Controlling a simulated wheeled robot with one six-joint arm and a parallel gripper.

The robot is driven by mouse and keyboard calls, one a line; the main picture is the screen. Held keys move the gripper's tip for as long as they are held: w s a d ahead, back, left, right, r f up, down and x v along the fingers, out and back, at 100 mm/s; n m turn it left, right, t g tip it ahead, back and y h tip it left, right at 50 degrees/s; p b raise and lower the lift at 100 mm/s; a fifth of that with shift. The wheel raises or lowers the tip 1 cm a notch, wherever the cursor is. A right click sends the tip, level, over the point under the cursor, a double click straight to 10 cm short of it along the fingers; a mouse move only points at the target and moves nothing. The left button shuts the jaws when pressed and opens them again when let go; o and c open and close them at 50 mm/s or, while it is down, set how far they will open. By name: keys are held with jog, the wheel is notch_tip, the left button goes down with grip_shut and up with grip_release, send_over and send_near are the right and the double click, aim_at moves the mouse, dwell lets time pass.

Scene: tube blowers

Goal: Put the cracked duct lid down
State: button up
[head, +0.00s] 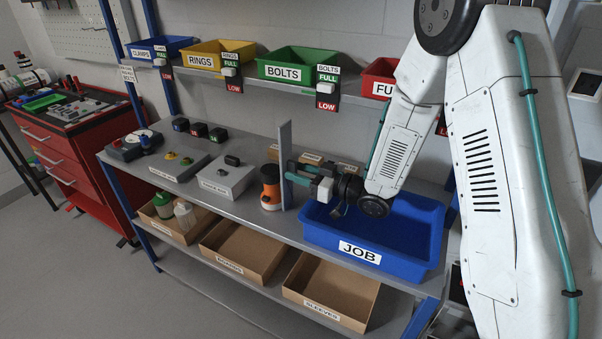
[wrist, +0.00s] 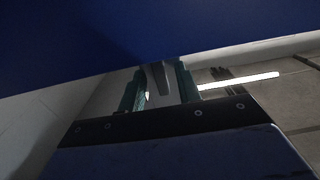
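A narrow grey strip, which I take to be the duct lid (head: 285,145), stands upright over the bench between the orange-and-black device and the blue JOB tray. My gripper (head: 289,177) reaches in from the right with its teal fingers at the strip's middle and appears shut on it. In the wrist view, the grey strip (wrist: 159,78) shows between the two teal fingers (wrist: 160,88). I cannot make out a crack. Whether the strip's lower end touches the bench is unclear.
The blue JOB tray (head: 318,236) sits under my wrist and looks empty where visible. An orange-and-black device (head: 270,188) stands close left of the strip. Grey boxes (head: 226,178) are further left. Cardboard bins (head: 330,290) fill the lower shelf; part bins (head: 297,62) line the upper shelf.

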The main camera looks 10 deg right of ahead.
jog(key=v, duration=1.2)
